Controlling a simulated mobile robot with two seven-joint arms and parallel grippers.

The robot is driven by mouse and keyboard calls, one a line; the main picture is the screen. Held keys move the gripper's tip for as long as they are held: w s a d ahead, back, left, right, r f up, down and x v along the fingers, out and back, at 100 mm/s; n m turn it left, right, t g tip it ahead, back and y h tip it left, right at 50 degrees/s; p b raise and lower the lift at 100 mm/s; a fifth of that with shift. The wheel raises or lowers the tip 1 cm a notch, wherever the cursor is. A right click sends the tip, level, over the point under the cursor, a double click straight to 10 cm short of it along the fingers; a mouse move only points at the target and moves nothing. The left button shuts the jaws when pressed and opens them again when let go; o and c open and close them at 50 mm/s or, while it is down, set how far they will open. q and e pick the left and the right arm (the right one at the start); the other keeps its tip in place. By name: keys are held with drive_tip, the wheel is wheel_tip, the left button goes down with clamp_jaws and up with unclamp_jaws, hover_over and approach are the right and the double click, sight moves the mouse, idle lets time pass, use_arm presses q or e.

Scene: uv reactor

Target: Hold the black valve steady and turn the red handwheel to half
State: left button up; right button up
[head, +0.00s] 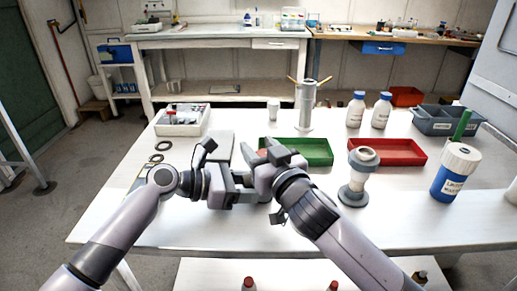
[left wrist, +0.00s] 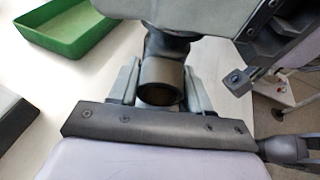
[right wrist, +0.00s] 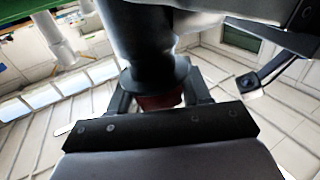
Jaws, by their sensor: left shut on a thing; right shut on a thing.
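The black valve (left wrist: 162,78) shows in the left wrist view as a dark cylinder between the fingers of my left gripper (left wrist: 160,90), which is shut on it. In the right wrist view the valve's dark body (right wrist: 140,40) rises above the red handwheel (right wrist: 160,101). My right gripper (right wrist: 160,103) is shut on the handwheel, of which only a dark red band shows between the fingers. In the head view my left gripper (head: 240,186) and right gripper (head: 265,172) meet above the white table and mostly hide the valve. The handwheel's angle cannot be read.
A green tray (head: 318,160) lies just behind the grippers, with a red tray (head: 420,160) to its right. A grey-and-white flanged piece (head: 354,180) stands close to my right arm. A blue-and-white bottle (head: 450,180) stands at the right.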

drive_tip(key=shift+r+m+t+h, duration=0.1)
drive_tip(key=shift+m+t+h, duration=0.5)
drive_tip(key=shift+m+h, duration=0.65)
drive_tip(key=shift+d+h, duration=0.2)
drive_tip(key=shift+h, duration=0.25)
drive_tip(key=o, duration=1)
drive_tip(key=shift+v, duration=3.7)
